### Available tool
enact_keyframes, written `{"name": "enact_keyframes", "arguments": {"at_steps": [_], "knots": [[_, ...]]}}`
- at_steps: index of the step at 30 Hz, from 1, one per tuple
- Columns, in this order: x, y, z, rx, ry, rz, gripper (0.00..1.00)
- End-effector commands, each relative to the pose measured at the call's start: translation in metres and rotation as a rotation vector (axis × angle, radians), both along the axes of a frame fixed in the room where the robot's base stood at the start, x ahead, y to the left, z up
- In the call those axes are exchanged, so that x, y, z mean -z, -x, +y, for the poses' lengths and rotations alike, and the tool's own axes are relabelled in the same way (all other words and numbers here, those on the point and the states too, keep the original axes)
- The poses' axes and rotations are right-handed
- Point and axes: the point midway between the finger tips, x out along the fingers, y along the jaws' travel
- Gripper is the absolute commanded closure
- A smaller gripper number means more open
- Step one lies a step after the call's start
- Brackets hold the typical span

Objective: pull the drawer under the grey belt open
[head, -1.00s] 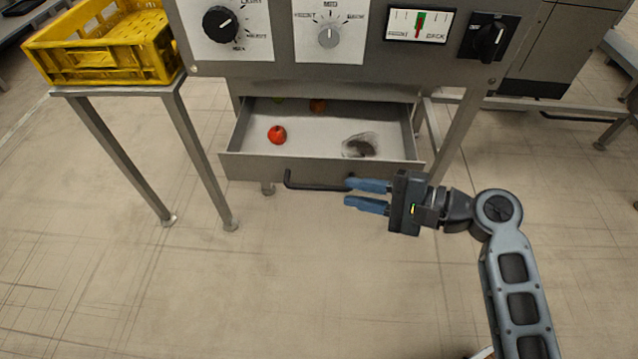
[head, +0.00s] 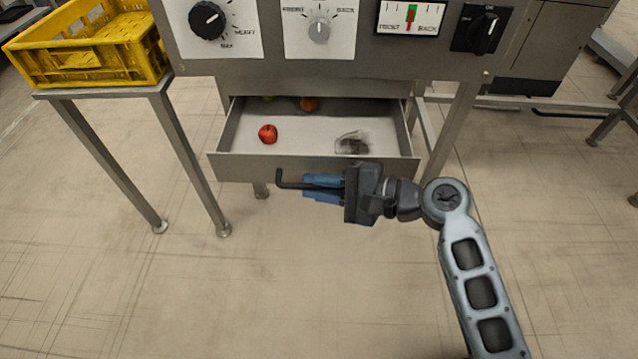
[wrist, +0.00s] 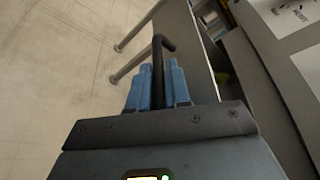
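The grey drawer (head: 310,168) under the machine stands partly open, with its inside showing. A dark bent bar handle (head: 290,185) sticks out from its front; the handle also shows in the wrist view (wrist: 158,55). My gripper (head: 322,187) is at the handle from the right, below the drawer front. In the wrist view the bar runs between the two blue fingers (wrist: 158,88), which are close against it on both sides. The grey belt itself is not in view.
In the drawer lie a red round fruit (head: 267,133), an orange one (head: 309,104) and a dark greyish item (head: 352,143). A yellow crate (head: 90,50) sits on a stand at left. The machine's panel of knobs (head: 320,30) is above. The floor in front is clear.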

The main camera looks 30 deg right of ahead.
Motion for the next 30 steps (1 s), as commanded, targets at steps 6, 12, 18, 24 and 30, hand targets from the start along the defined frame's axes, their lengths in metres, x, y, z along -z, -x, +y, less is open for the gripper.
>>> {"name": "enact_keyframes", "arguments": {"at_steps": [6, 12, 18, 24, 30], "knots": [[0.000, 0.000, 0.000, 0.001, 0.000, 0.000, 1.00], [0.000, 0.000, -0.001, 0.001, 0.000, 0.001, 1.00], [-0.001, 0.006, 0.003, 0.000, -0.001, 0.003, 1.00], [-0.004, 0.039, 0.022, 0.000, -0.001, 0.008, 1.00], [-0.002, 0.077, 0.043, -0.002, -0.002, 0.009, 1.00]]}}
